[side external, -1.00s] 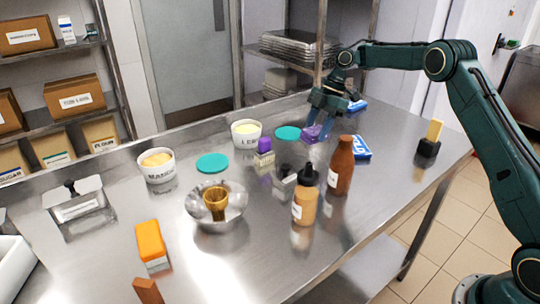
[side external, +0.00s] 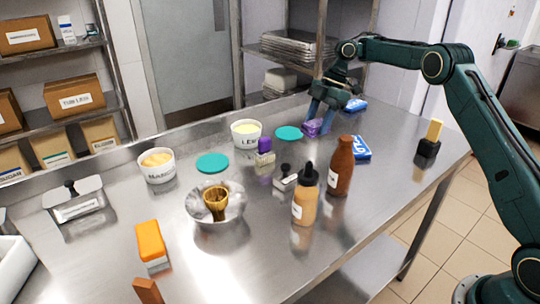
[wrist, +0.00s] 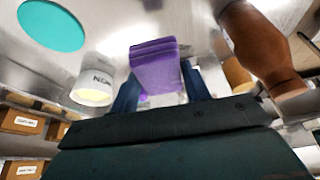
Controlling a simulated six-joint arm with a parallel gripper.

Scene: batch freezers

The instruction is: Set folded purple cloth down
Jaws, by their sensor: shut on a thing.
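The folded purple cloth (side external: 312,127) is between the fingers of my gripper (side external: 326,122), at the far part of the steel table. In the wrist view the cloth (wrist: 156,68) shows as a stacked purple block, with a dark blue finger of my gripper (wrist: 162,92) on each side. My gripper is shut on it. The cloth is at or just above the table top; I cannot tell whether it touches.
A teal lid (side external: 288,133) and a white tub (side external: 245,133) stand left of the cloth. A purple-capped block (side external: 264,151), a brown bottle (side external: 341,166) and a dropper-topped bottle (side external: 305,197) are nearer. Blue-and-white packs (side external: 361,148) lie to the right. A metal bowl (side external: 215,204) stands mid-table.

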